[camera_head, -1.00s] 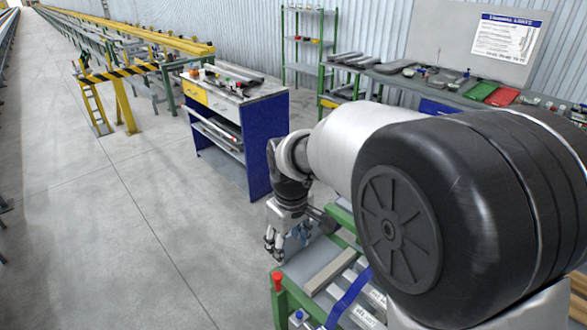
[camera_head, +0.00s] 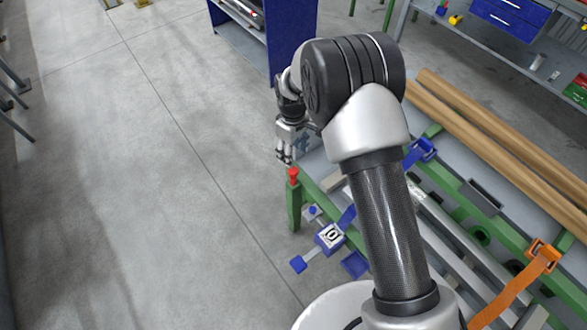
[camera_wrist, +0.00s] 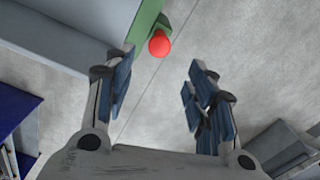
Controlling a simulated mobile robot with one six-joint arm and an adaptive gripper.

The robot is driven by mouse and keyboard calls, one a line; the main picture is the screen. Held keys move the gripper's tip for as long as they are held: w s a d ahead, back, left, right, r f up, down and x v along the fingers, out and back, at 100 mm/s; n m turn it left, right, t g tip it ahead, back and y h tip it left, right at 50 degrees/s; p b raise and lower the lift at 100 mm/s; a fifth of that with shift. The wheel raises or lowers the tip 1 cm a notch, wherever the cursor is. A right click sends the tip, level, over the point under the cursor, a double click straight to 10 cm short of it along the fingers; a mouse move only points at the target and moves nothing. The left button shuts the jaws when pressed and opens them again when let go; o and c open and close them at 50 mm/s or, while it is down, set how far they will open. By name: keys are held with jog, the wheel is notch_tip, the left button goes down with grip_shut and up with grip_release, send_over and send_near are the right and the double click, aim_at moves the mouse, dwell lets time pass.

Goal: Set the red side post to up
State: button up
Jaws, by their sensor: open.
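My gripper (camera_head: 284,157) is open and empty, just beyond the post in the head view. In the wrist view my gripper (camera_wrist: 162,78) has its blue-padded fingers spread, with bare floor between them. I see no contact with the post.
The green-framed runout table (camera_head: 318,190) carries bars and blue straps. An orange strap (camera_head: 530,270) lies at right. A blue cabinet (camera_head: 293,35) stands behind the arm.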

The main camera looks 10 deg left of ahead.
aim_at(293, 170)
notch_tip(293, 170, down, 10)
jog(key=shift+r+b, duration=0.1)
jog(key=shift+b, duration=1.1)
grip_shut()
